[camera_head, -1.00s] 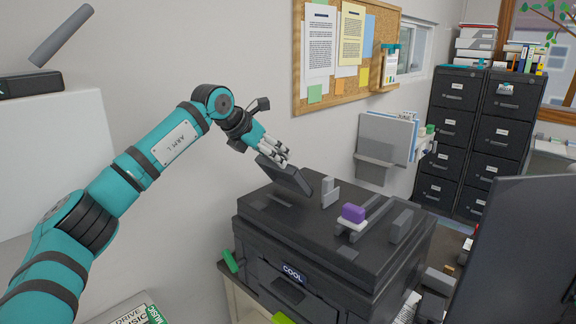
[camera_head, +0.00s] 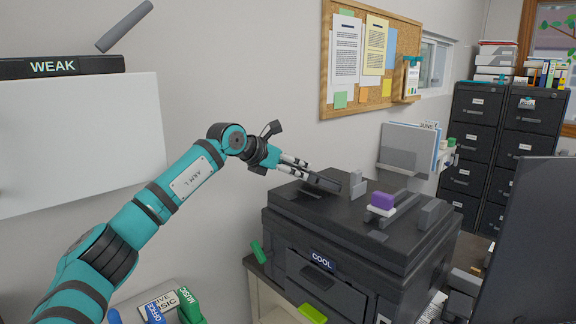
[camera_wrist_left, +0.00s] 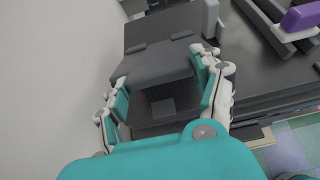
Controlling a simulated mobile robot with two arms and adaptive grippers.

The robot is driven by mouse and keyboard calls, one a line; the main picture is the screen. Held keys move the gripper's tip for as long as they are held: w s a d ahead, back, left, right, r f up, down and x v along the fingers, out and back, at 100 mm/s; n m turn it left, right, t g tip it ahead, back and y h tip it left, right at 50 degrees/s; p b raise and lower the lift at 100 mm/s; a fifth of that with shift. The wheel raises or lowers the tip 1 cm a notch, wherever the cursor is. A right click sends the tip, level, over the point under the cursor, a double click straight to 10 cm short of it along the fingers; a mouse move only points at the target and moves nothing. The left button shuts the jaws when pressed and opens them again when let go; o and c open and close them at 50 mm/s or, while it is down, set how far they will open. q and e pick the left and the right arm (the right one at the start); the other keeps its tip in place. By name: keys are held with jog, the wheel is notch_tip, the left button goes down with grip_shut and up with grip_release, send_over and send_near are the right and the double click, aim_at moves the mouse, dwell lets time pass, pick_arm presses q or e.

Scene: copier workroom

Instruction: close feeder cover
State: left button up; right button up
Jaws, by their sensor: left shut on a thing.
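The dark grey feeder cover (camera_head: 322,183) is at the left end of the copier's top. It is tilted at a low angle, close to the top surface; I cannot tell if its free edge touches. My left gripper (camera_head: 296,167) is at the cover's left side. In the left wrist view the fingers (camera_wrist_left: 158,84) are on either side of the cover panel (camera_wrist_left: 152,64), shut on it. The black copier (camera_head: 350,235) carries a "COOL" label. The gripper hides part of the cover. My right gripper is not in view.
A purple block (camera_head: 383,200) on a white piece and grey upright guides (camera_head: 428,216) stand on the copier's top, right of the cover. A wall pocket (camera_head: 404,150) hangs behind. A dark panel (camera_head: 518,250) blocks the right foreground.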

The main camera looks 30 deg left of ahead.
pick_arm(q)
jog(key=shift+s+f, duration=0.15)
jog(key=shift+f, duration=0.35)
jog(key=shift+s+f, duration=0.1)
jog(key=shift+f, duration=0.2)
jog(key=f, duration=0.1)
jog(key=f+b, duration=0.1)
jog(key=s+f+b, duration=0.1)
jog(key=f, duration=0.1)
jog(key=shift+s+a, duration=0.1)
jog(key=shift+a, duration=0.2)
jog(key=shift+f, duration=0.2)
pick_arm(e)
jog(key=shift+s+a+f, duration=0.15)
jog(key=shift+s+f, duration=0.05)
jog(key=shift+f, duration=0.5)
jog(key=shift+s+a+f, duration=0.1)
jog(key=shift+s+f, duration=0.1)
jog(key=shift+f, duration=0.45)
